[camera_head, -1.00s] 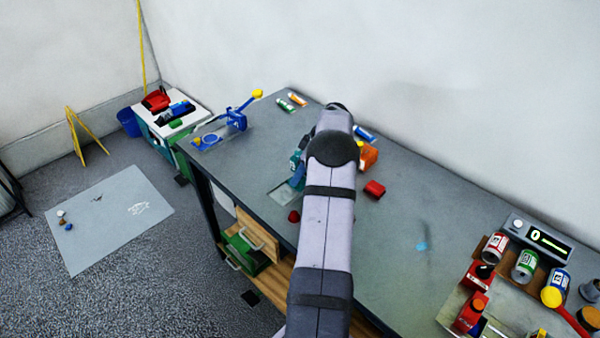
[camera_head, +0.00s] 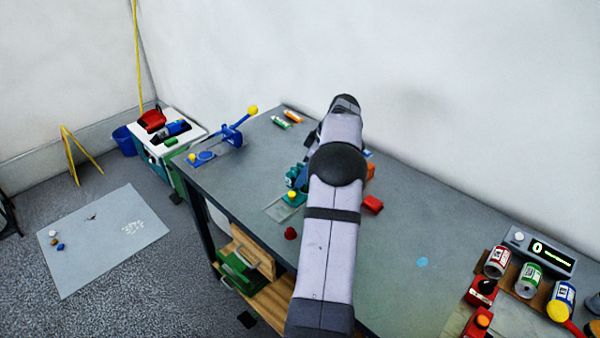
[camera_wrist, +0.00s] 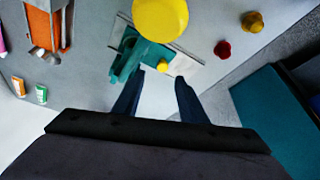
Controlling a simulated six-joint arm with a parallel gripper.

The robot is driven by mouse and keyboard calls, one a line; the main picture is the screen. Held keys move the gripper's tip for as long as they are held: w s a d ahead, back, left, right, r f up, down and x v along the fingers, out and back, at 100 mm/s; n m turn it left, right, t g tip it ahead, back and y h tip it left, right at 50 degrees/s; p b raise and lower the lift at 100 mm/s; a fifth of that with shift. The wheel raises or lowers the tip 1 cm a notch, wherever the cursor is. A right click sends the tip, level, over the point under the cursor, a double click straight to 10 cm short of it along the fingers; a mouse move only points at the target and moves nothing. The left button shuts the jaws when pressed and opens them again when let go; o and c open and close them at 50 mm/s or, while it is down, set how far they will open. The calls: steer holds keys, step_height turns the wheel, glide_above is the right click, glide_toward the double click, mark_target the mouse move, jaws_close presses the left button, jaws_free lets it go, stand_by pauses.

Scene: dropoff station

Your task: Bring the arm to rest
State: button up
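My arm (camera_head: 330,230) reaches up over the grey workbench (camera_head: 400,240) in the head view, its upper end bent near the wall side. My gripper (camera_wrist: 158,84) shows in the wrist view with its two dark fingers apart and nothing between them. It hangs above the bench, near a teal device (camera_wrist: 135,50) with a yellow knob and a large yellow ball (camera_wrist: 160,17). The fingers overlap the device's edge in the picture; I see no clear contact. In the head view the gripper is mostly hidden by the arm.
A blue lever press (camera_head: 230,135) stands at the bench's far left end. A red block (camera_head: 373,204), a red knob (camera_head: 290,233) and an orange bin (camera_wrist: 42,25) lie near the arm. Several cans and a display box (camera_head: 540,250) stand at the right. The bench's middle right is mostly clear.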

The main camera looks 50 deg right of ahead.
steer(key=a+m+g, duration=0.2)
steer(key=a+g, duration=0.1)
steer(key=a, duration=2.2)
steer(key=s+a+f+m, duration=0.1)
steer(key=s+a+f, duration=0.1)
steer(key=s+a, duration=0.6)
steer(key=s+a+f+m+g+h, duration=0.1)
steer(key=s+a+f, duration=0.1)
steer(key=s+a, duration=0.6)
steer(key=shift+s+a+h, duration=0.3)
steer(key=shift+s+a, duration=0.1)
steer(key=shift+s, duration=0.55)
